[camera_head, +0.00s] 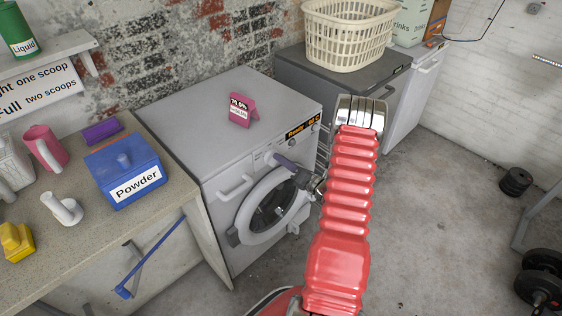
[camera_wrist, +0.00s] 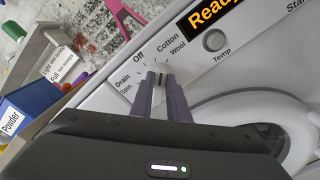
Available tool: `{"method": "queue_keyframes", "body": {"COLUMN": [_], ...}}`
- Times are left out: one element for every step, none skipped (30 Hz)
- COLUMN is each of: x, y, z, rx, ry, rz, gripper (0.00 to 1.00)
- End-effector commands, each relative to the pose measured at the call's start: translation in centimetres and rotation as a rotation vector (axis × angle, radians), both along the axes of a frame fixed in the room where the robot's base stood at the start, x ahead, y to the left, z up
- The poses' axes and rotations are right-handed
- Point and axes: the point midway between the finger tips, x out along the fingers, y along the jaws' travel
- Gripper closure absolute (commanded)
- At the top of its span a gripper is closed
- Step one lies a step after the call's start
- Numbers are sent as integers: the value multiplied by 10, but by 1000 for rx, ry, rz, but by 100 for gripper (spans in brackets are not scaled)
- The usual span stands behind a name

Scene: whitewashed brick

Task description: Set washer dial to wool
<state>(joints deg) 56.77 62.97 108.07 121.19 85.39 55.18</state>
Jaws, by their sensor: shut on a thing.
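The white washer (camera_head: 205,130) stands left of centre in the head view, its round door shut. In the wrist view its panel shows the labels Off, Cotton, Wool, Drain and Spin around the program dial. My gripper (camera_wrist: 161,82) has its two purple fingertips at the middle of these labels, shut on the dial. The fingers hide most of the dial, so I cannot tell where its mark points. In the head view my gripper (camera_head: 283,163) reaches the upper front of the washer. A separate Temp knob (camera_wrist: 214,40) sits to the right, below the display (camera_wrist: 214,18) reading Ready.
A pink sign (camera_head: 241,110) stands on the washer. A blue Powder box (camera_head: 122,165) and a pink jug (camera_head: 42,148) are on the counter at left. A grey appliance (camera_head: 330,80) with a cream basket (camera_head: 350,32) stands to the right. Dumbbells (camera_head: 540,285) lie on the floor.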

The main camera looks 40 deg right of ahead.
Motion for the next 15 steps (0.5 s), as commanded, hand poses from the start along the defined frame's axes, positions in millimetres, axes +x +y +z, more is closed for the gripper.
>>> {"method": "queue_keyframes", "body": {"x": [0, 0, 0, 0, 0, 0, 0, 0, 0, 0, 0, 0, 0, 0, 0], "y": [-1, -1, -1, -2, -2, -2, -2, -2, -3, -3, -3, -3, -3, -3, -3], "z": [-1, -2, -2, -2, -2, -3, -3, -3, -3, -3, -4, -4, -4, -4, -4], "rx": [33, 54, 80, 98, 115, 135, 149, 160, 175, 184, 192, 201, 206, 210, 214], "ry": [4, 5, 5, 6, 7, 7, 7, 8, 8, 9, 10, 10, 10, 9, 9], "rz": [-1, -1, -1, -1, -2, -3, -3, -3, -3, -2, -3, -3, -3, -4, -4], "gripper": [100, 100, 100, 100, 100, 100, 100, 100, 100, 100, 100, 100, 100, 100, 100]}}
